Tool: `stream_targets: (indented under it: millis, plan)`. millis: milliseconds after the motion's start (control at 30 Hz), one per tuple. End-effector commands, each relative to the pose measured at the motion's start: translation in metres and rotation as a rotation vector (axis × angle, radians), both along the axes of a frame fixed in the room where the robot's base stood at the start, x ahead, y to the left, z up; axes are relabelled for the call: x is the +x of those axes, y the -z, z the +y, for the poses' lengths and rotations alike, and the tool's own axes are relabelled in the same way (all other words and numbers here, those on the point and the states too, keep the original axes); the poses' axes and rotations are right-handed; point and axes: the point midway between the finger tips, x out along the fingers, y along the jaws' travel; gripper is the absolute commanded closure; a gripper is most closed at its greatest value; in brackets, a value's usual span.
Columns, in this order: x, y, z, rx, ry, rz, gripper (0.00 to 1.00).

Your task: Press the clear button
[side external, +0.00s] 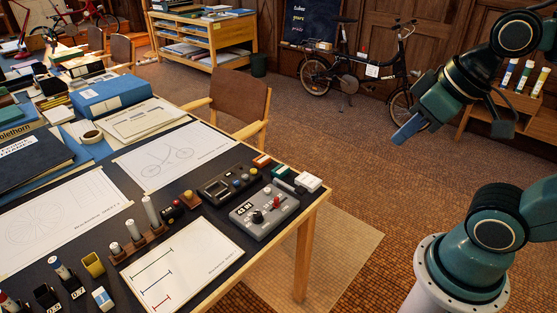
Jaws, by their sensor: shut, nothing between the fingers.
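A grey control box (264,211) lies near the right corner of the dark-topped table. It has a red knob or lever, small dark controls and a panel with white characters. Beside it, further back, is a dark box (228,185) with several small coloured buttons. I cannot read which button is marked clear. My gripper (406,131) is shut and empty. In the picture it is up and to the right of both boxes, beyond the table edge, touching nothing. Its blue tip points down and left.
Small red, green and white blocks (308,182) sit at the table corner by the boxes. A row of upright stamps (134,232) and drawing sheets (180,270) lie to the left. A chair (240,105) stands behind the table. The floor between my arm and the table is clear.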

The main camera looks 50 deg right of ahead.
Motion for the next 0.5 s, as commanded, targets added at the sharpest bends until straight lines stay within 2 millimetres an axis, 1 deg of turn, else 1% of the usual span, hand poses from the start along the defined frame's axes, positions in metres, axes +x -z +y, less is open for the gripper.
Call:
stream_targets:
  millis: [167, 267, 367, 500]
  plan:
    - [0.003, 0.0, 0.0, -0.004, -0.009, -0.001, 1.0]
    - [0.01, 0.0, 0.0, -0.011, -0.024, -0.004, 1.0]
    - [0.019, 0.0, 0.001, -0.021, -0.049, -0.008, 1.0]
    - [0.038, 0.001, 0.002, -0.043, -0.099, -0.017, 1.0]
